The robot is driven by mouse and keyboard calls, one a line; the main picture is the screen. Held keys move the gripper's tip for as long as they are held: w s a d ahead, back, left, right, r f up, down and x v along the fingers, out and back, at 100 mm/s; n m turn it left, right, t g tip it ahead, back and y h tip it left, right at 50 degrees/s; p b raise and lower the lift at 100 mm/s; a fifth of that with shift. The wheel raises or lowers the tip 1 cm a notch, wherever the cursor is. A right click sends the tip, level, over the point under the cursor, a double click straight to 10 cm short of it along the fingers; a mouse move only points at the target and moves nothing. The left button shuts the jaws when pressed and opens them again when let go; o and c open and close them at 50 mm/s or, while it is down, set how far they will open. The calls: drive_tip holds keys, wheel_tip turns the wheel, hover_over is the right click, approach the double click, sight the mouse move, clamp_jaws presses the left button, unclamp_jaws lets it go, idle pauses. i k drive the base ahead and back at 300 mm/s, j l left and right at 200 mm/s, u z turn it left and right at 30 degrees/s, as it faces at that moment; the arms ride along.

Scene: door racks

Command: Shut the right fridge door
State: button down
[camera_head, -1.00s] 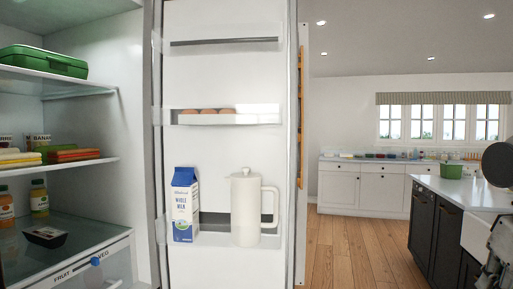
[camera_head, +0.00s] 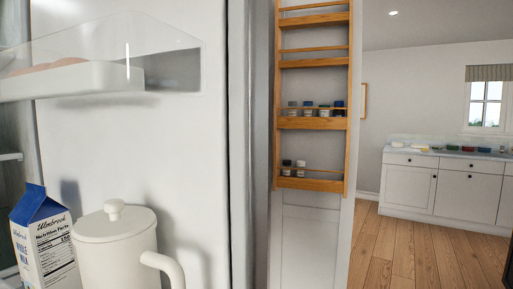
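The right fridge door (camera_head: 185,150) stands open and fills the left of the view, very close, with its inner side towards me. Its upper shelf bin (camera_head: 75,85) holds eggs (camera_head: 58,64). Lower down, a blue and white milk carton (camera_head: 45,240) and a white lidded pitcher (camera_head: 115,245) stand in front of the door's inner face. The door's edge (camera_head: 238,150) runs upright left of the middle. Only a thin strip of the fridge interior (camera_head: 14,160) shows at the far left. My gripper is not in view.
A wooden spice rack (camera_head: 312,123) with several jars hangs on a white panel just right of the door. White cabinets (camera_head: 450,190) stand at the back right. Wooden floor (camera_head: 385,250) is clear between them and the panel.

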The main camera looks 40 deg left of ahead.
sight(190, 149)
drive_tip(key=i+u, duration=0.2)
drive_tip(key=i, duration=0.3)
drive_tip(key=i+u, duration=0.25)
drive_tip(key=i, duration=0.25)
drive_tip(key=i+l+u, duration=0.2)
drive_tip(key=i, duration=0.3)
drive_tip(key=i+u, duration=0.4)
drive_tip(key=i+l+u, duration=0.15)
drive_tip(key=i+u, duration=0.25)
drive_tip(key=u, duration=0.5)
drive_tip(key=i+u, duration=0.15)
drive_tip(key=u, duration=0.8)
drive_tip(key=i+l+u, duration=0.1)
drive_tip(key=u, duration=0.35)
drive_tip(key=l+u, duration=0.1)
drive_tip(key=u, duration=0.4)
drive_tip(key=i+l+u, duration=0.1)
drive_tip(key=u, duration=0.4)
drive_tip(key=l+u, duration=0.15)
drive_tip(key=u, duration=0.3)
drive_tip(key=k+j+u, duration=0.1)
drive_tip(key=j, duration=0.2)
drive_tip(key=k+j+u, duration=0.15)
drive_tip(key=j, duration=0.2)
drive_tip(key=k, duration=0.05)
